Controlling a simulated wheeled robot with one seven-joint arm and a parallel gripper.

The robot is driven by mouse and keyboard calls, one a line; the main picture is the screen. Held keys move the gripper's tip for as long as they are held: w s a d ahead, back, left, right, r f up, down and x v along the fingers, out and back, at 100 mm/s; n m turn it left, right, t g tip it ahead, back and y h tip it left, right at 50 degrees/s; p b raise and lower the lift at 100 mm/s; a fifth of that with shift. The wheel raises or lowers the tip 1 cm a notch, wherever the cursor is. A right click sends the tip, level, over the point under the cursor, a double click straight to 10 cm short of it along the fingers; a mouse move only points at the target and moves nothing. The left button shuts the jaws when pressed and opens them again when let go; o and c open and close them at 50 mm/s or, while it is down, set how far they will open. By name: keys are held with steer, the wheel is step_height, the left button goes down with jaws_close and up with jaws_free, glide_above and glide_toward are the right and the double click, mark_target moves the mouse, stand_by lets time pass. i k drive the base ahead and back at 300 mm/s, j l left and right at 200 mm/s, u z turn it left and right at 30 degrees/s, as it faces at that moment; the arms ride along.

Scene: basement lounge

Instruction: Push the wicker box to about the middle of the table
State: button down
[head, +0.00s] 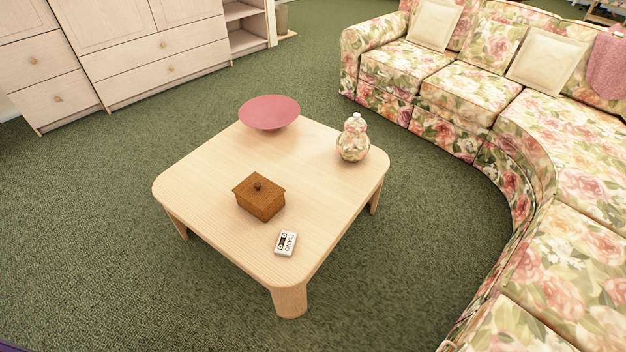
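The wicker box (260,198) is brown with a lid and a small dark knob. It sits upright on the light wooden table (205,180), a little toward the near side of the tabletop's middle. The table is low and square with rounded corners. My gripper is not in the head view, so its place relative to the box cannot be seen.
On the table, a white cassette (286,243) lies near the box, a pink bowl (269,112) stands at the far corner and a floral vase (353,140) at the right. A floral sofa (470,95) curves around the right. Green carpet is clear at left.

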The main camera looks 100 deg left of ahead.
mark_target(265, 216)
steer(key=k+l+u, duration=0.15)
steer(key=u, duration=2.65)
